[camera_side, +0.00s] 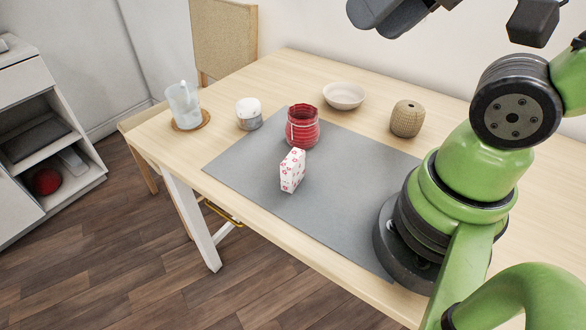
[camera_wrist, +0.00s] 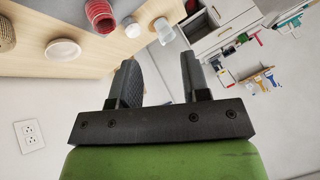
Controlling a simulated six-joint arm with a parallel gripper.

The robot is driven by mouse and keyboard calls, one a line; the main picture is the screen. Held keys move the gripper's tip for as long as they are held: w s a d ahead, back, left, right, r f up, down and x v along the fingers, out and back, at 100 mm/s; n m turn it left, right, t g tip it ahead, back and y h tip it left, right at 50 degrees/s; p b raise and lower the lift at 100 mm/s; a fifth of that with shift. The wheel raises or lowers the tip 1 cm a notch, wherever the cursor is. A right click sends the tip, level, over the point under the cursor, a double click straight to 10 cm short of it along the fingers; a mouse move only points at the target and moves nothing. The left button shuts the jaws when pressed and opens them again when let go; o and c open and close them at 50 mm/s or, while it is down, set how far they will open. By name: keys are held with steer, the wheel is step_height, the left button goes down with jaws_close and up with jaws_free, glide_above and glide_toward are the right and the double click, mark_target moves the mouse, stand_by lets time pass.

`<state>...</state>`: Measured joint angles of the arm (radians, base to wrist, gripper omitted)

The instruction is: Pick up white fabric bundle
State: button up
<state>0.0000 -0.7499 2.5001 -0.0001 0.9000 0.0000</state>
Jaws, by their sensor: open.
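A white bundle with a pink-red flower pattern (camera_side: 292,170) stands upright on the grey mat (camera_side: 250,168), just in front of a red ribbed jar (camera_side: 301,127). It appears to be the white fabric bundle, and I cannot make it out in the wrist view. My gripper (camera_wrist: 160,75) shows in the wrist view with its two dark fingers apart and nothing between them. In the side view only dark parts of my arm's end show at the top edge, well above the table and away from the bundle.
On the table (camera_side: 330,268) stand a white bowl (camera_side: 344,96), a woven beige pot (camera_side: 406,119), a white-and-grey round container (camera_side: 249,115) and a clear glass (camera_side: 184,103) on a coaster. The mat is bare in front and right of the bundle. A wall stands behind.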

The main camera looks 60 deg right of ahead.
steer(key=o, duration=0.9)
steer(key=n+g+h, duration=0.2)
steer(key=n+g, duration=0.3)
steer(key=g, duration=0.3)
glide_above(292, 156)
steer(key=w, duration=0.1)
step_height(292, 156, down, 17)
steer(key=shift+a+r, duration=0.15)
steer(key=shift+r, duration=0.05)
steer(key=shift+n+g, duration=0.3)
steer(key=shift+g, duration=0.2)
steer(key=f, duration=0.5)
steer(key=shift+s+f, duration=0.2)
steer(key=shift+f, duration=0.15)
steer(key=shift+s+f, duration=0.2)
steer(key=shift+f, duration=1.3)
steer(key=shift+s+f, duration=0.2)
steer(key=shift+f, duration=1.3)
